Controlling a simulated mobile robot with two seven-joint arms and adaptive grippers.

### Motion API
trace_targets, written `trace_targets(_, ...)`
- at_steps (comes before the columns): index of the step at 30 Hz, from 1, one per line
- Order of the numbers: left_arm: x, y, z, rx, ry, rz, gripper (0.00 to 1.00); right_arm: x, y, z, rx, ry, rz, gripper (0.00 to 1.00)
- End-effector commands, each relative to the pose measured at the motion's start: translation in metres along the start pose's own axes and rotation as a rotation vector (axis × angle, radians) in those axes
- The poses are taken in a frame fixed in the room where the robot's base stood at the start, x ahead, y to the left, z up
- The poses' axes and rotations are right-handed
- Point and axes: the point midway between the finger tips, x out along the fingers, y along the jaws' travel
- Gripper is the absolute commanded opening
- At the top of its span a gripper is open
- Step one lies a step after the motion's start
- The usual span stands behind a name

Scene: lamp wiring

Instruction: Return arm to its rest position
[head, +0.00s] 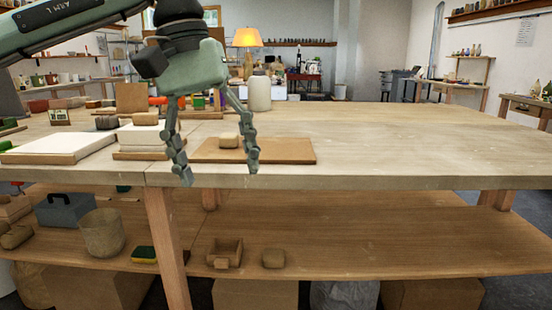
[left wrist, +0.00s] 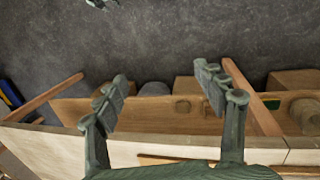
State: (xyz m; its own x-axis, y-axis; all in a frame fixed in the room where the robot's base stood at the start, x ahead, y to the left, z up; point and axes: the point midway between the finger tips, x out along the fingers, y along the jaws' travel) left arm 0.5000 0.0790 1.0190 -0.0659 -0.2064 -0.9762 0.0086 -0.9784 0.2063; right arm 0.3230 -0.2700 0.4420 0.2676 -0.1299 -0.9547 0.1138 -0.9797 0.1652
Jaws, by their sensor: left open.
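My left gripper (head: 214,172) hangs from the upper left in the head view, in front of the workbench (head: 400,145). Its two fingers point down, are wide apart and hold nothing. In the left wrist view my left gripper (left wrist: 162,80) shows the same open fingers, with the bench edge and grey floor behind them. A lit lamp (head: 247,38) with an orange shade stands in the background. My right gripper cannot be made out; a small grey-green part at the top edge of the left wrist view is too cut off to identify.
A brown board (head: 290,153) with a small tan block (head: 229,141) lies behind the fingers. White slabs (head: 62,144) lie at left, and a pale jar (head: 259,93) stands behind. The lower shelf (head: 380,235) holds containers. The bench's right side is clear.

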Motion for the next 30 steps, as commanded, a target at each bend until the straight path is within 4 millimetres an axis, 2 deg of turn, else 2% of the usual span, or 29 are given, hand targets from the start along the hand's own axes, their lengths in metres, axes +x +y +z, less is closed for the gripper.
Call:
trace_targets(1,0.016,0.017,0.002,-0.015,-0.037,0.064,0.7,0.0,0.0,-0.003,0.0,0.005,0.001,0.4)
trace_targets(3,0.033,0.044,0.007,-0.051,-0.089,0.17,0.7,0.0,0.001,-0.007,0.001,0.012,0.002,0.4)
trace_targets(8,0.062,0.121,0.027,-0.21,-0.293,0.488,0.7,-0.001,0.002,-0.011,0.002,0.02,0.002,0.4)
trace_targets(10,0.064,0.157,0.035,-0.328,-0.433,0.655,0.7,-0.001,0.002,-0.011,0.002,0.018,0.002,0.4)
trace_targets(12,0.055,0.188,0.039,-0.473,-0.601,0.823,0.7,0.0,0.002,-0.01,0.002,0.016,0.002,0.4)
trace_targets(15,0.034,0.214,0.029,-0.713,-0.869,1.038,0.7,0.002,0.001,-0.008,0.002,0.011,0.001,0.4)
trace_targets(17,0.021,0.218,0.013,-0.872,-1.045,1.154,0.7,0.003,0.001,-0.006,0.002,0.008,0.001,0.4)
trace_targets(20,0.008,0.205,-0.028,-1.156,-1.357,1.32,0.7,0.004,0.0,-0.004,0.002,0.004,-0.001,0.4)
trace_targets(23,0.014,0.169,-0.08,-1.454,-1.689,1.457,0.7,0.004,-0.001,-0.001,0.002,0.0,-0.002,0.4)
trace_targets(24,0.023,0.148,-0.101,-1.576,-1.826,1.503,0.7,0.004,-0.001,0.0,0.001,-0.001,-0.003,0.4)
trace_targets(26,0.043,0.116,-0.128,-1.738,-2.014,1.56,0.7,0.004,-0.002,0.001,0.002,-0.002,-0.004,0.4)
trace_targets(27,0.059,0.094,-0.143,1.734,2.01,-1.505,0.7,0.004,-0.002,0.001,0.002,-0.003,-0.004,0.4)
trace_targets(30,0.107,0.04,-0.169,1.567,1.822,-1.264,0.7,0.004,-0.003,0.001,0.003,-0.002,-0.006,0.4)
